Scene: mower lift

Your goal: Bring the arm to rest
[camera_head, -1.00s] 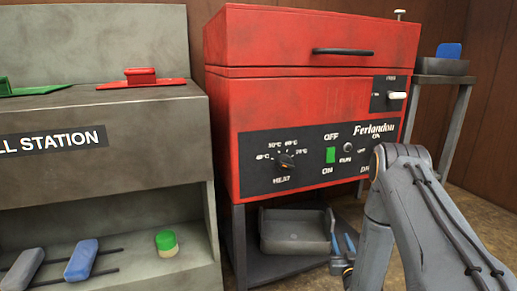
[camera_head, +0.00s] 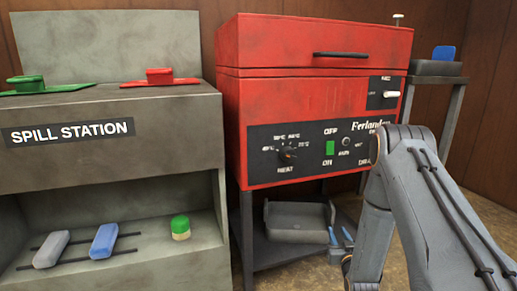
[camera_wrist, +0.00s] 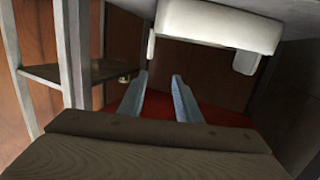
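My arm (camera_head: 415,205) stands at the right of the head view, bent, with its lower part hanging down. My gripper (camera_head: 341,236) shows there only as two small blue fingertips beside a grey tray under the red machine. In the wrist view my gripper (camera_wrist: 160,78) has its two blue-grey fingers apart, with nothing seen between them. The rest of the gripper is hidden behind the arm or below the head view's edge.
The red machine (camera_head: 300,100) stands on a dark stand with the grey tray (camera_head: 297,236) on its shelf. The spill station (camera_head: 120,150) is at the left. A side stand (camera_head: 457,110) is behind the arm. A pale block (camera_wrist: 215,25) hangs above the fingers.

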